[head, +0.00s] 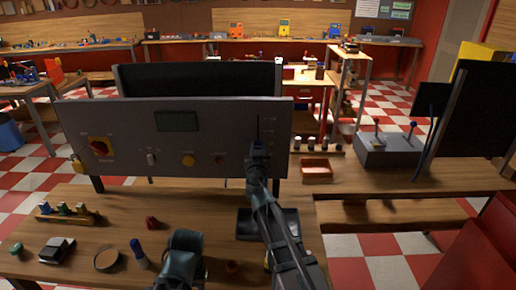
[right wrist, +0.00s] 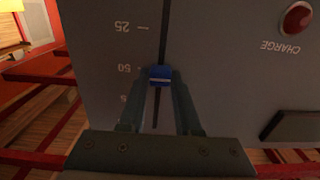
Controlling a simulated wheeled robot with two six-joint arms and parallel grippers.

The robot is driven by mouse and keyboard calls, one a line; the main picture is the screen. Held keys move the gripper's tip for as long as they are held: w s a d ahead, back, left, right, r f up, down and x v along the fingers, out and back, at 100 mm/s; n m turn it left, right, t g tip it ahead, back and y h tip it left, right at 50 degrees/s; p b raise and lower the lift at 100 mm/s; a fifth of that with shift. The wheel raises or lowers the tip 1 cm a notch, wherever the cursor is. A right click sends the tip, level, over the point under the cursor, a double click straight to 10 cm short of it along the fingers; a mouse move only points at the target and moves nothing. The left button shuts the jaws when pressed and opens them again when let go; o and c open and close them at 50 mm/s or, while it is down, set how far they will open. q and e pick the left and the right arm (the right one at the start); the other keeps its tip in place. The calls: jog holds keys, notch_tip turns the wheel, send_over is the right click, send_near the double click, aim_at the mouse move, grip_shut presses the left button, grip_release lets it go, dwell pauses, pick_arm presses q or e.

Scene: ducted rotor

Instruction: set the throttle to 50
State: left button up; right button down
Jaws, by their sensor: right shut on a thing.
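The grey control panel (head: 130,120) stands upright on the wooden bench. Its throttle slot (right wrist: 164,30) runs beside the printed marks 25 and 50, which appear upside down in the right wrist view; a further mark is partly hidden by a finger. The blue throttle knob (right wrist: 158,74) sits close to the 50 mark. My right gripper (right wrist: 159,80) is shut on this knob; in the head view the gripper (head: 258,150) covers it. My left gripper (head: 184,257) appears low in the head view, over the bench and away from the panel; its fingers cannot be made out.
Loose parts lie on the bench, including a dark ring (head: 107,259) and a blue-handled tool (head: 138,251). A grey lever box (head: 388,150) stands at right.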

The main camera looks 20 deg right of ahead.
jog(key=c, duration=0.6)
grip_release()
